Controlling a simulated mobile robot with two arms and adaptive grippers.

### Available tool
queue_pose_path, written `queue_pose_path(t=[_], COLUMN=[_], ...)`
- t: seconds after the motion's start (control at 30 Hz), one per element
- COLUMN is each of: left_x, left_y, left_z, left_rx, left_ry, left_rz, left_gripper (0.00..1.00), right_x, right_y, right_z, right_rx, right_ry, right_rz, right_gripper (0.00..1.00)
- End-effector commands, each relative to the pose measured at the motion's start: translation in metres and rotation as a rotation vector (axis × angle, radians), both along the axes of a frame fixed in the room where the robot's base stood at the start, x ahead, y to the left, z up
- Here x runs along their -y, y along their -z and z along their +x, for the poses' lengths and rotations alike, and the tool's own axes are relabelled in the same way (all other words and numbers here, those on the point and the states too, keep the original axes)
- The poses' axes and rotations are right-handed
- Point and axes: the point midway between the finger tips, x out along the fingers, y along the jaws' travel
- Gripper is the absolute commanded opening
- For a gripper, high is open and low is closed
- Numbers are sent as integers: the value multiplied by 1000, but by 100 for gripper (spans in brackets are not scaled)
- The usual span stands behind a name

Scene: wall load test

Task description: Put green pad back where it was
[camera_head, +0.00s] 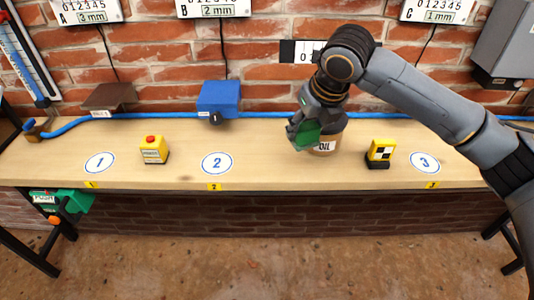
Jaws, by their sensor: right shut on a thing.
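My right gripper (297,130) is shut on the green pad (306,134). It holds the pad just in front of and against the left side of the OIL container (325,146) in the view; I cannot tell whether they touch. The pad is partly covered by the gripper fingers. The right arm reaches in from the right side. My left gripper does not show.
A wooden shelf (260,180) bears round marks 1 (100,163), 2 (217,163) and 3 (425,163). A blue hose runs along the back.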

Motion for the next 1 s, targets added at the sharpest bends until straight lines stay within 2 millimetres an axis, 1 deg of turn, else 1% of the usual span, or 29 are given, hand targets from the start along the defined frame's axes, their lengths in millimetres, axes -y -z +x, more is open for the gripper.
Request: queue_pose_path(t=[0.03,0.17,0.3,0.4,0.67,0.73,0.9,1.0], left_x=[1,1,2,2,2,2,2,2], left_y=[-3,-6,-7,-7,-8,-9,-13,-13], left_z=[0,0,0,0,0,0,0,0], left_rx=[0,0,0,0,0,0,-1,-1], left_ry=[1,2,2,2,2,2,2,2], left_rz=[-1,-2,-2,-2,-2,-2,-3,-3], left_gripper=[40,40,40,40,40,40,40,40], right_x=[-14,-43,-62,-72,-82,-87,-85,-85], right_y=[5,19,47,60,76,83,107,110], right_z=[6,20,30,35,41,43,42,42], right_rx=[-2,-2,-3,-1,-1,-3,-2,1], right_ry=[-3,-3,0,1,2,1,1,1], right_rz=[0,0,-1,0,0,-2,-1,0], right_gripper=[12,12,12,12,12,12,12,12])
